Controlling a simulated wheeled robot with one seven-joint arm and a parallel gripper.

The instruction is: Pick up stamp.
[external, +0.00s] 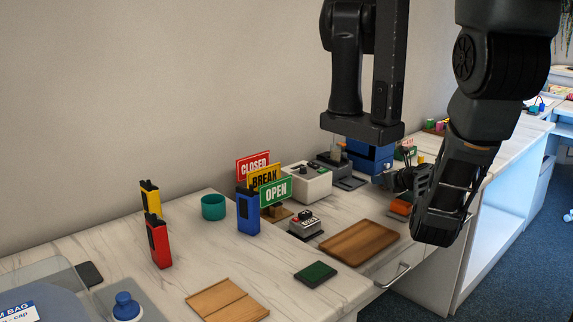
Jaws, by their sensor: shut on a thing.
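My gripper (388,179) reaches in from the right, low over the far end of the counter. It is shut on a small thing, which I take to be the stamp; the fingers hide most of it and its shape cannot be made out. An orange-brown block (400,208) shows just below the gripper; I cannot tell whether it touches the gripper.
A wooden tray (358,240) lies in front of the gripper. A grey device (306,223), a white box with knobs (306,181) and CLOSED, BREAK and OPEN signs (276,191) stand to the left. A blue box (368,158) is behind. Bare counter (215,250) lies left.

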